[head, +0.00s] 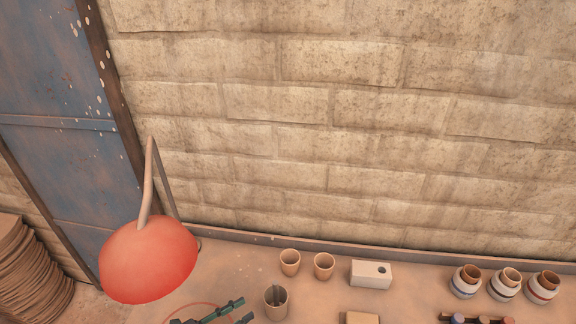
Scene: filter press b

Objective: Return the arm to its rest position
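My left gripper (240,309) shows only in part at the bottom edge of the head view, as dark greenish finger parts over the bench (225,262). The rest of it and its arm are cut off by the frame, so I cannot tell whether it is open or shut. I see nothing clearly held in it. A cup with something standing in it (276,303) is just to its right. My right gripper is not in view.
A red lamp (150,262) stands left of the gripper. Two small cups (290,262) (324,266), a white block with a hole (371,274) and several striped jars (466,281) line the bench's back. A brick wall (340,130) rises behind. Stacked sheets (30,272) stand at left.

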